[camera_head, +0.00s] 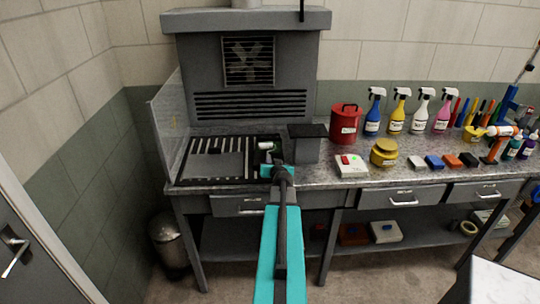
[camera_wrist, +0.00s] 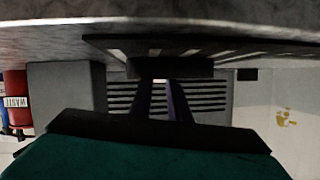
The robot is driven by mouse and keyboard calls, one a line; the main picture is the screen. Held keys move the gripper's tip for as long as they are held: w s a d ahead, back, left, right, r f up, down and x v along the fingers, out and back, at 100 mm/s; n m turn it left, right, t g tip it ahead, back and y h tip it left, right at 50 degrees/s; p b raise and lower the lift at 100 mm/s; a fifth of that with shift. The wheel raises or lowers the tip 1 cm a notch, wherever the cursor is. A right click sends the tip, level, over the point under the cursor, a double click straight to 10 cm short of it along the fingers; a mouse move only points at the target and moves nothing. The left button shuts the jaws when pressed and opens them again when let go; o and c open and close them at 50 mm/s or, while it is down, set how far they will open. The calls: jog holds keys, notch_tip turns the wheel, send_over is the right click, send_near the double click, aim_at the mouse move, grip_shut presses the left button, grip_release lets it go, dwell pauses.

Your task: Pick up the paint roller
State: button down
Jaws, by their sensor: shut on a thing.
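The paint roller (camera_head: 266,146) shows its pale cylinder at the right end of the slatted tray on the grey bench. My gripper (camera_head: 279,171) reaches over the bench's front edge, just in front of the cylinder, and is shut on the roller. The roller's handle is mostly hidden by my gripper and wrist. The wrist view is upside down and dark; the two fingers (camera_wrist: 161,98) stand close together there, and the grip itself is not clear.
The slatted tray (camera_head: 183,165) lies under a grey extractor hood (camera_head: 245,75). A grey box (camera_head: 306,148) stands just right of the gripper. Further right are a red canister (camera_head: 345,123), a yellow pot (camera_head: 384,152) and several spray bottles. A bin (camera_head: 170,243) stands at lower left.

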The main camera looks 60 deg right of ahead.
jog(key=shift+w+a+f, duration=0.1)
jog(key=shift+w+f, duration=0.25)
jog(key=shift+f, duration=0.2)
jog(key=shift+w+d+r, duration=0.2)
jog(key=shift+r, duration=0.55)
notch_tip(320, 180, up, 16)
jog(key=b, duration=0.2)
jog(key=shift+s+r+b, duration=0.15)
jog(key=shift+b, duration=0.25)
